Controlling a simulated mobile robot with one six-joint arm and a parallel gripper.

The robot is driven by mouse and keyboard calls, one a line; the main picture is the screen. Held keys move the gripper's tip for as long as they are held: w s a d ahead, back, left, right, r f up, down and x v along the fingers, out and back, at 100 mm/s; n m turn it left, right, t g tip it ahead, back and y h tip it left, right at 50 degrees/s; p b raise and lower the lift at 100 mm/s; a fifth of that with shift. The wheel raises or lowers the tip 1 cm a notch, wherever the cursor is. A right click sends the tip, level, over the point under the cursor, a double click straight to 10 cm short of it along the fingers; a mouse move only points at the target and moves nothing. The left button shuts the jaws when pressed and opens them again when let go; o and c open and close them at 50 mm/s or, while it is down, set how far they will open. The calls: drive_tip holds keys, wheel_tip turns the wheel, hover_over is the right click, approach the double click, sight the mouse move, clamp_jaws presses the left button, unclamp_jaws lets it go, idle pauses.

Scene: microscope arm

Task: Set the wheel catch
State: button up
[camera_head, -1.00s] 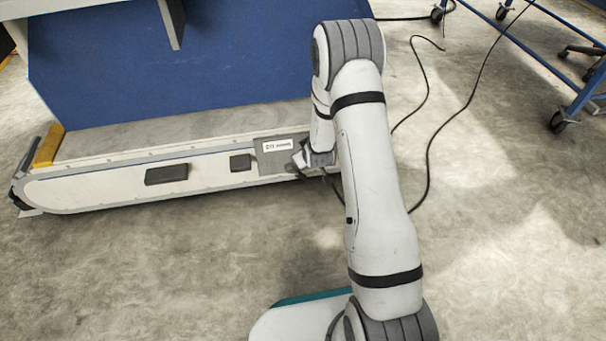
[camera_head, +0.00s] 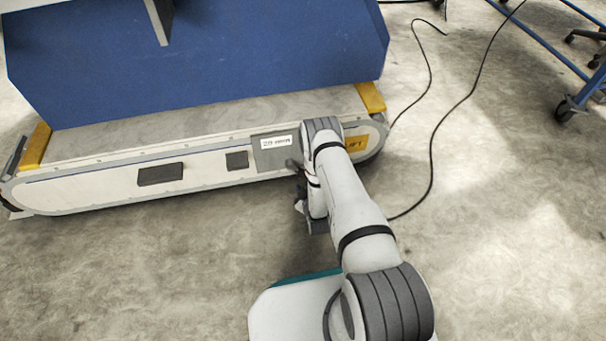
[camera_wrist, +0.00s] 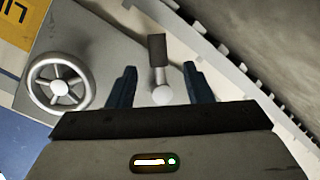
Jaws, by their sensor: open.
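A small lever with a dark grip (camera_wrist: 157,48) and a pale round pivot, which looks like the wheel catch, shows in the wrist view on a grey plate. A spoked handwheel (camera_wrist: 60,82) is left of it. My gripper (camera_wrist: 160,68) is open, its two dark fingers on either side of the lever in the picture; I cannot tell whether they touch it. In the head view my gripper (camera_head: 312,218) is low in front of the long white base, and my arm hides the lever and handwheel there.
The long white base (camera_head: 100,195) carries a blue panel (camera_head: 200,60) and yellow end blocks. A yellow lift label (camera_head: 357,143) is right of my arm. A black cable (camera_head: 432,170) lies on the floor at right. A blue wheeled frame (camera_head: 575,100) stands at upper right.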

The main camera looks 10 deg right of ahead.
sight(302, 174)
drive_tip(key=b+x, duration=0.2)
drive_tip(key=x, duration=0.4)
drive_tip(key=shift+w+d, duration=0.15)
drive_tip(key=shift+c, duration=0.3)
clamp_jaws()
